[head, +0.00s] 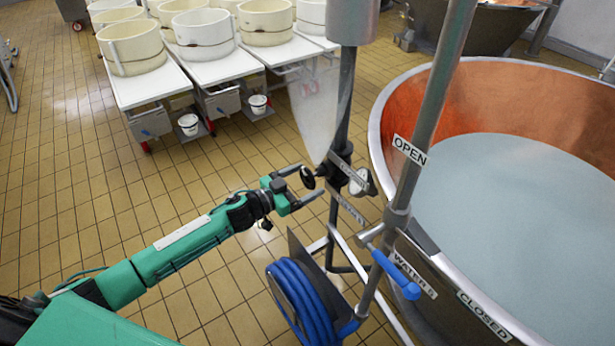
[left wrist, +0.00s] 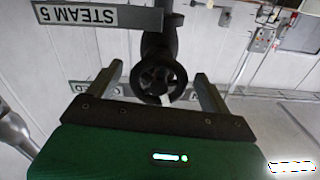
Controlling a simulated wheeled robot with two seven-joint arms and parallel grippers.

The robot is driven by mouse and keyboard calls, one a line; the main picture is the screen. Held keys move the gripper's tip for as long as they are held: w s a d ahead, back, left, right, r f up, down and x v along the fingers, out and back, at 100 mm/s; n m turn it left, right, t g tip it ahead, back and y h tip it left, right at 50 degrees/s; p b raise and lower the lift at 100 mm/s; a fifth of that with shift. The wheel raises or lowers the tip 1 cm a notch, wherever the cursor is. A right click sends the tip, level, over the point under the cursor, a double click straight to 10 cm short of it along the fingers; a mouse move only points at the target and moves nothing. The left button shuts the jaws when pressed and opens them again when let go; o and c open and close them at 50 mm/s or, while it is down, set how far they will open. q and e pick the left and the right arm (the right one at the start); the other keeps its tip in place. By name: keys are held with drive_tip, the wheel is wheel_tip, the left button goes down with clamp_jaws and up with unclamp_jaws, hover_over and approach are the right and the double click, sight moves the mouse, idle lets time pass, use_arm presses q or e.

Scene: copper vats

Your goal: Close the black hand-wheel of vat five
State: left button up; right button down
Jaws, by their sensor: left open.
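The black hand-wheel (head: 308,177) sits on a valve on the upright pipe beside the copper vat (head: 384,140). In the left wrist view the wheel (left wrist: 157,78) faces me on its dark valve body, with a "STEAM 5" sign (left wrist: 98,15) close by, upside down. My left gripper (head: 313,180) is open, its fingertips at the wheel. In the left wrist view the wheel shows between the two fingers of my left gripper (left wrist: 158,75), with gaps on both sides. I cannot tell whether a finger touches it. My right gripper is out of view.
A slanted pipe (head: 432,105) passes in front of the vat. White tubs stand on tables (head: 150,88) behind. Tiled floor at left is clear.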

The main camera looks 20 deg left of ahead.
use_arm(q)
drive_tip(key=shift+w+d, duration=0.4)
drive_tip(key=shift+w, duration=0.1)
drive_tip(key=c, duration=1)
drive_tip(key=shift+o, duration=0.2)
